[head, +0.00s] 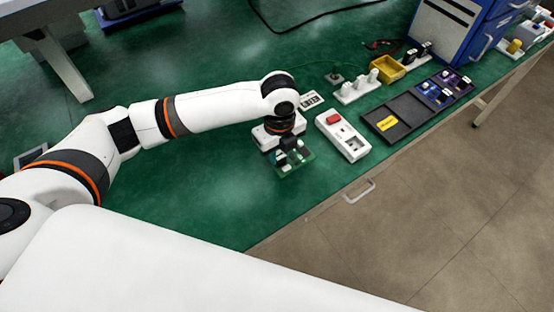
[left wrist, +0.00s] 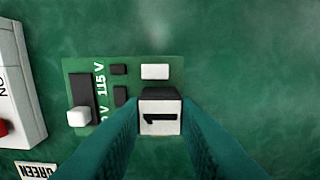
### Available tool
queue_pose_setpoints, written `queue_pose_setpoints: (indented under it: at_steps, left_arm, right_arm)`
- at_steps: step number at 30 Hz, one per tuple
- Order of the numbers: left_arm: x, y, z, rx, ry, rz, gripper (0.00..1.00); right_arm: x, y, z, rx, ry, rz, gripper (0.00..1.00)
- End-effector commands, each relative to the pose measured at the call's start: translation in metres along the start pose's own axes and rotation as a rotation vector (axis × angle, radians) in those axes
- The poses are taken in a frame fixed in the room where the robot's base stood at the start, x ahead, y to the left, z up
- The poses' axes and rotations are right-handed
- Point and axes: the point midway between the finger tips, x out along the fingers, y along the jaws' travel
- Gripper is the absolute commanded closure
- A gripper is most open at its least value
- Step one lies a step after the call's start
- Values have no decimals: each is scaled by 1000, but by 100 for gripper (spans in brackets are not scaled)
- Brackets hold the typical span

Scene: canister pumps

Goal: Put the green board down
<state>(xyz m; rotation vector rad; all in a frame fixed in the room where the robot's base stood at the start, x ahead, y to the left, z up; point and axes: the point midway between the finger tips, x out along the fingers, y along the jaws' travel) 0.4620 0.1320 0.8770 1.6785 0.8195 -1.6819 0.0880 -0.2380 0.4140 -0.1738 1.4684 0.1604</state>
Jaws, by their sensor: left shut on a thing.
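The green board (head: 296,167) is under my left gripper (head: 291,153) in the head view, over the green table mat near its front edge. In the left wrist view the board (left wrist: 133,85) carries a slide switch marked 115 V with a white knob, small dark parts and a white part. My left gripper (left wrist: 160,118) is shut on a dark block with a white face marked 1 on the board. I cannot tell whether the board touches the mat or hangs just above it. My right gripper is out of view.
A white box with a red button (head: 343,136) lies right of the board. A small GREEN card (left wrist: 36,170) lies near it. Beyond are a black tray (head: 386,136), a yellow bin (head: 386,69) and a blue cabinet (head: 478,35).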

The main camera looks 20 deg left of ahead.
Motion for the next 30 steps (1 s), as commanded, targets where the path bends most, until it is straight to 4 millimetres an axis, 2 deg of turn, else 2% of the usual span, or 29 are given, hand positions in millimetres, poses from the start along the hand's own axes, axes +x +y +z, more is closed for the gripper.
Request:
queue_pose_setpoints:
  at_steps: [5,12,23,24,27,30]
  left_arm:
    - [13,0,0,-1,0,0,97]
    - [44,0,0,-2,1,0,97]
    - [48,0,0,-2,1,1,97]
    - [48,0,0,-1,1,2,67]
    - [48,0,0,-1,1,2,52]
    - [48,0,0,-1,1,2,52]
  right_arm:
    - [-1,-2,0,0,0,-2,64]
    - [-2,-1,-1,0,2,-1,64]
    - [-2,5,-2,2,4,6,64]
    - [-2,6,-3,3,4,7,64]
    - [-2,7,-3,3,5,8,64]
    - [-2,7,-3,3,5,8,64]
